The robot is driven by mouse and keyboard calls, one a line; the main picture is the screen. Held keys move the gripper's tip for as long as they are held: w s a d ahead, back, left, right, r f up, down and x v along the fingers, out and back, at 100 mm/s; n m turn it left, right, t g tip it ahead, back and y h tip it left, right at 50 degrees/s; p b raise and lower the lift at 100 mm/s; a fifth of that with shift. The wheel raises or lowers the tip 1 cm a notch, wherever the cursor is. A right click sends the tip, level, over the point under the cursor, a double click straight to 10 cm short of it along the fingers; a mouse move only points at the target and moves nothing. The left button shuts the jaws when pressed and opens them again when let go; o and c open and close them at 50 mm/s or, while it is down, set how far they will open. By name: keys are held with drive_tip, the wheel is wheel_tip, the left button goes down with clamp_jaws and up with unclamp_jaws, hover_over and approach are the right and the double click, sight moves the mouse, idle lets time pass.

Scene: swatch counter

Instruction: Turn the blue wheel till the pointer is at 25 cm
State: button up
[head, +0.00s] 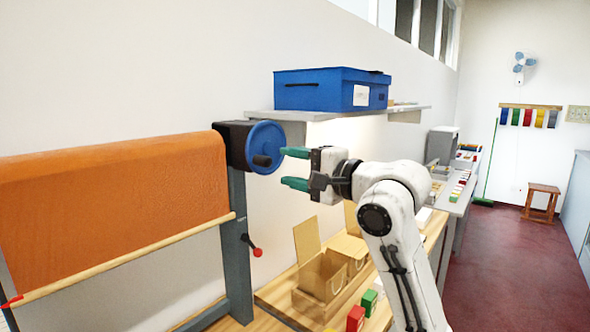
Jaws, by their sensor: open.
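The blue wheel (265,146) is on the right end of the roll frame, fixed to a dark housing, with a black knob (262,160) on its face. An orange cloth (115,195) hangs from the roll, with a wooden bar along its lower edge. A red tip (12,301) shows at the bar's left end; I cannot tell whether it is the pointer. No readable scale shows. My gripper (290,168) is open and empty, just right of the wheel, its green fingers pointing at the knob. I cannot tell whether a fingertip touches the wheel.
A shelf (290,115) with a blue box (330,90) is above my gripper. A red-knobbed lever (256,251) sticks out from the frame post below the wheel. Cardboard boxes (322,275) and small red and green blocks are on the wooden counter below. Open floor lies at right.

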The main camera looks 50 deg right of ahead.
sight(270, 163)
drive_tip(key=w, duration=0.5)
drive_tip(key=shift+w+a+r, duration=0.15)
drive_tip(key=shift+w+a, duration=0.05)
drive_tip(key=shift+w+f+p, duration=0.2)
drive_tip(key=shift+w+p, duration=0.3)
drive_tip(key=shift+w, duration=0.4)
